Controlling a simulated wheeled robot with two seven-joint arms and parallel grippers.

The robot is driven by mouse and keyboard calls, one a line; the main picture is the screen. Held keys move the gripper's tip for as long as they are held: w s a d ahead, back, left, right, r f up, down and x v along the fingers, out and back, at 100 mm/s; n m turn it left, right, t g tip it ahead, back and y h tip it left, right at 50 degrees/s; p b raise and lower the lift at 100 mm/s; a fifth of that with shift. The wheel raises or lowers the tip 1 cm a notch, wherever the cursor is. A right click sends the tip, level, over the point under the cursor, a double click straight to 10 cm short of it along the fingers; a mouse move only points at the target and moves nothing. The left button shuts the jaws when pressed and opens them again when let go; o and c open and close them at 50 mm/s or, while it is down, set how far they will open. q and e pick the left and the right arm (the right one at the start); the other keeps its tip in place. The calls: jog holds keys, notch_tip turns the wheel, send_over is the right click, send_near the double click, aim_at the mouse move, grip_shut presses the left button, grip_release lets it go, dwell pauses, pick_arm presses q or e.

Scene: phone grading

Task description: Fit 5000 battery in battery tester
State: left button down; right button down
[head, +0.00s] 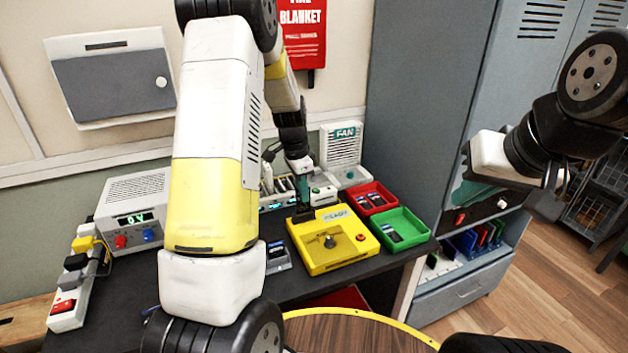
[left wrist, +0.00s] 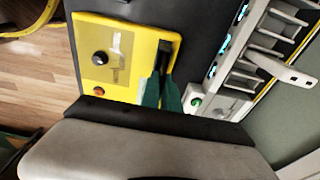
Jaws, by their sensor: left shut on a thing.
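My left gripper (head: 303,205) reaches down at the back left corner of a yellow box (head: 318,262) with a black knob and an orange button. In the left wrist view its dark green fingers (left wrist: 161,92) are shut on a small dark thing (left wrist: 163,57) over one end of the yellow box (left wrist: 85,75). I cannot tell whether this thing is the 5000 battery, or whether it sits in a slot. No label reading 5000 or naming a battery tester is legible. My right gripper (head: 547,195) hangs away at the right; its fingers are unclear.
A red tray (head: 389,203) and a green tray (head: 420,228) hold small dark items. A small grey holder (head: 284,262) stands left of the yellow box. A row of bays (left wrist: 275,45) and a small green-buttoned unit (left wrist: 197,101) stand close behind. A power supply (head: 128,187) is at left.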

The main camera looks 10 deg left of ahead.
pick_arm(q)
jog(key=shift+f, duration=1)
jog(key=shift+f, duration=0.3)
jog(key=c, duration=1.5)
grip_release()
jog(key=s+r+n+t, duration=0.15)
jog(key=s+r, duration=0.25)
jog(key=r, duration=0.5)
jog(key=s+r+n, duration=0.2)
jog(key=s+r, duration=0.1)
jog(key=r, duration=0.6)
jog(key=s+d+r+n+t, duration=0.1)
jog(key=s+r+n, duration=0.1)
jog(key=s, duration=0.4)
jog(key=s+d+r+n+t, duration=0.1)
jog(key=s+r+n, duration=0.1)
jog(key=s, duration=0.5)
jog(key=s+d+r+n+t+h, duration=0.1)
jog(key=s+d+r+n+t, duration=0.1)
jog(key=s, duration=0.4)
jog(key=shift+s+r+n, duration=0.35)
jog(key=shift+r+n, duration=0.2)
jog(key=shift+r, duration=0.15)
